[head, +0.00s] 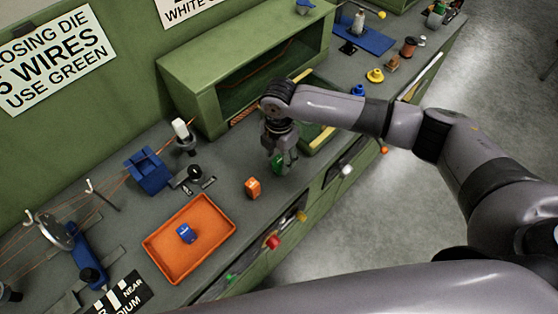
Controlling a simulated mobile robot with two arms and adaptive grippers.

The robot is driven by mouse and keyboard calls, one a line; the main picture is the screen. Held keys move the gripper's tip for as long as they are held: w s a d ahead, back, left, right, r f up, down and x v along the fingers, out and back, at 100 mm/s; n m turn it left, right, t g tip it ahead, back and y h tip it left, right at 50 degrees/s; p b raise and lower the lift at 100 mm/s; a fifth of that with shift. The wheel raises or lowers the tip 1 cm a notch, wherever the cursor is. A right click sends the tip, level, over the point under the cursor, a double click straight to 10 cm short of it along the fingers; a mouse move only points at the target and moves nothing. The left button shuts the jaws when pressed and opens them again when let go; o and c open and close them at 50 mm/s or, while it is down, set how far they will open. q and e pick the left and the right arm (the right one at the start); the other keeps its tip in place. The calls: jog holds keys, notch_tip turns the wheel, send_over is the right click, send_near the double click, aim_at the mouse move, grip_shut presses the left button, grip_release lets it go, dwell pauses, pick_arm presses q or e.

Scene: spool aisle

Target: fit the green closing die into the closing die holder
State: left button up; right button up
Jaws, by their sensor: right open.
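My right gripper (283,160) hangs pointing down over the bench, in front of the open green cabinet, with its fingers open. A small green piece, which looks like the green closing die (280,163), shows at its fingertips; I cannot tell whether the fingers touch it. A dark fixture with a round opening (195,175), perhaps the closing die holder, stands on the bench to the left of the gripper. A blue block (148,172) stands beside it, with wires running to it from the left. My left gripper is out of view.
An orange die (252,187) stands on the bench left of and below the gripper. An orange tray (160,270) holds a blue die (185,233). The green cabinet (205,105) rises behind. Coloured knobs line the bench's front edge, with open floor beyond.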

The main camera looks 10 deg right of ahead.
jog(key=shift+f, duration=1)
grip_shut()
